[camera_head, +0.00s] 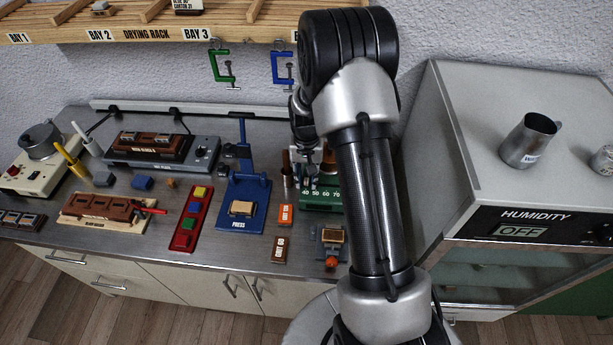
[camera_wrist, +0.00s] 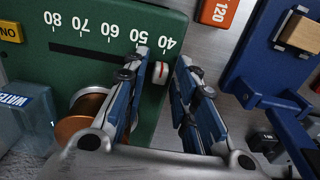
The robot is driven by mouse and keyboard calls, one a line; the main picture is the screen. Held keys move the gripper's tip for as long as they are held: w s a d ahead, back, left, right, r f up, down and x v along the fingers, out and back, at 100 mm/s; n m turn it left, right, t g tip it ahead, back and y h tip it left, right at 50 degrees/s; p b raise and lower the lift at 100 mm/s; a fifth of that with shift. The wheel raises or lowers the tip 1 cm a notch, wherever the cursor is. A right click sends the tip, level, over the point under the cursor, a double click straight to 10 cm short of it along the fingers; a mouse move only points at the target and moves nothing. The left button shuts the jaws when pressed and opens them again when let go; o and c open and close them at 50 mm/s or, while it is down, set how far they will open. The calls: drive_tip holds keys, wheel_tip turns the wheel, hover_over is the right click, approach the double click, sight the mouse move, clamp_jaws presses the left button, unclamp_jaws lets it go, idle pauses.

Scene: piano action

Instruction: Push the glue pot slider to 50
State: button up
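The slider knob (camera_wrist: 160,73), white with a red mark, sits at the slot's right end, about under 40. My gripper (camera_wrist: 163,60) is open, with one finger on each side of the knob. The left finger is very close to the knob; I cannot tell whether they touch. A copper-coloured round part (camera_wrist: 78,127) shows behind the left finger.
A blue press (camera_head: 244,205) and an orange block marked 120 (camera_wrist: 218,12) stand beside the glue pot box. A container labelled water (camera_wrist: 20,118) is at the wrist view's left edge. A humidity cabinet (camera_head: 455,215) stands right of my arm. A drying rack (camera_head: 130,35) hangs above.

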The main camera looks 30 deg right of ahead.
clamp_jaws()
idle(0.4)
drive_tip(key=shift+s+d, duration=0.45)
drive_tip(key=shift+d, duration=0.25)
drive_tip(key=shift+s+d, duration=0.4)
drive_tip(key=shift+d, duration=0.25)
drive_tip(key=shift+a, duration=0.1)
drive_tip(key=shift+o, duration=1.4)
unclamp_jaws()
drive_tip(key=shift+r, duration=0.15)
wheel_tip(320, 180, up, 12)
